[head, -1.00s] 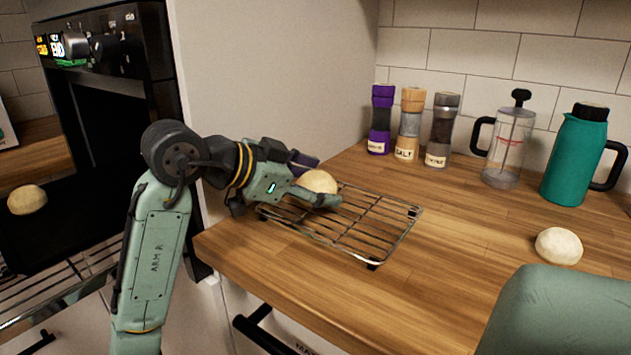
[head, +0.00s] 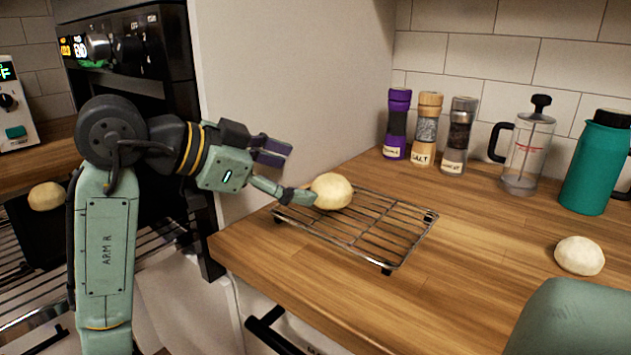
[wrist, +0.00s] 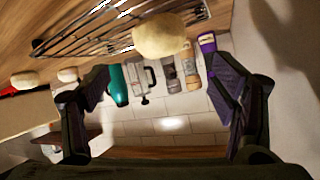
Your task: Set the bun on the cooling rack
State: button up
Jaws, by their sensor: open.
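A pale round bun (head: 332,190) rests on the left end of the wire cooling rack (head: 400,226), which stands on the wooden counter. In the wrist view the bun (wrist: 160,37) shows ahead of the jaws at the top, with the rack (wrist: 82,38) beside it. My gripper (head: 289,173) is open and empty, just left of the bun. Its lower finger is very close to the bun's left side; I cannot tell whether they touch. The upper finger is clear of the bun. Both fingers (wrist: 165,88) are spread wide in the wrist view.
Another bun (head: 579,255) lies on the counter (head: 480,290) at right. A third bun (head: 46,196) sits on a dark tray in the oven (head: 130,50) at left. Several shakers (head: 425,130), a French press (head: 525,150) and a teal jug (head: 597,165) stand at the back. A wall panel rises behind my gripper.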

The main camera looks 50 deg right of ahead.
jog(key=shift+v, duration=1.6)
